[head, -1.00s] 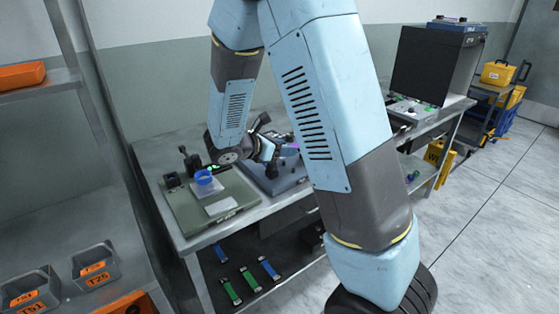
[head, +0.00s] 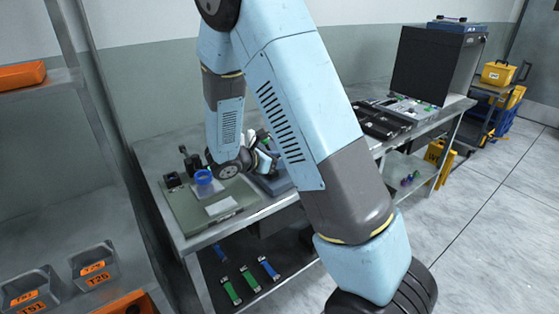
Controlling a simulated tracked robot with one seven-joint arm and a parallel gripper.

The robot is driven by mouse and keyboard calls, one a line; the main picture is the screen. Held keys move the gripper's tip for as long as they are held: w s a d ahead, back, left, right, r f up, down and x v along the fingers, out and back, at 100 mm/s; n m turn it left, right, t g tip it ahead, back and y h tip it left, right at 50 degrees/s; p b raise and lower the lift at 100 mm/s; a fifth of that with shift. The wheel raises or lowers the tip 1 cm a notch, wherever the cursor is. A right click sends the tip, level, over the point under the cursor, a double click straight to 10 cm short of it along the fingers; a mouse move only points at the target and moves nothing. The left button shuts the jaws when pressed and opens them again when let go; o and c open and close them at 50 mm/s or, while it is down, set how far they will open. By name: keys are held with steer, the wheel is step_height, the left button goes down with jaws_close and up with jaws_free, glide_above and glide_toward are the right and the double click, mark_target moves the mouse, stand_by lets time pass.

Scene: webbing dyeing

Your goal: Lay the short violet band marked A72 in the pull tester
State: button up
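My gripper (head: 265,160) is over the bench, above a low blue-grey device. Its fingertips are mostly hidden behind my own arm, so I cannot see whether they are open or hold anything. The blue-grey device (head: 275,186) may be the pull tester; only its front left part shows, and my arm covers the rest. The short violet band marked A72 is not visible now. No A72 mark can be read.
Green and blue bands (head: 231,291) lie on the lower shelf. Grey bins (head: 93,268) stand at left. A black tray (head: 380,122) lies farther right.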

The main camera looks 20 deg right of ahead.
steer(key=shift+f, duration=0.6)
steer(key=o, duration=1.2)
steer(key=shift+r, duration=0.65)
steer(key=v, duration=1.1)
steer(key=s+d+r+m+g+y, duration=0.4)
steer(key=s+d+r+m+y, duration=0.2)
steer(key=s+d+r+m, duration=0.45)
steer(key=s+r+m+t+y, duration=0.1)
steer(key=s+r+m+y, duration=0.1)
steer(key=s+m, duration=0.2)
steer(key=s+r+m+t+y, duration=0.2)
steer(key=s+r+m, duration=0.1)
steer(key=s, duration=0.2)
steer(key=s+a+r+m+t+y, duration=0.1)
steer(key=s+r+m+y, duration=0.1)
steer(key=s+r+m, duration=0.1)
steer(key=shift+s+r+m+t+y, duration=0.2)
steer(key=shift+s+m+t+y, duration=0.15)
steer(key=shift+s+m, duration=0.65)
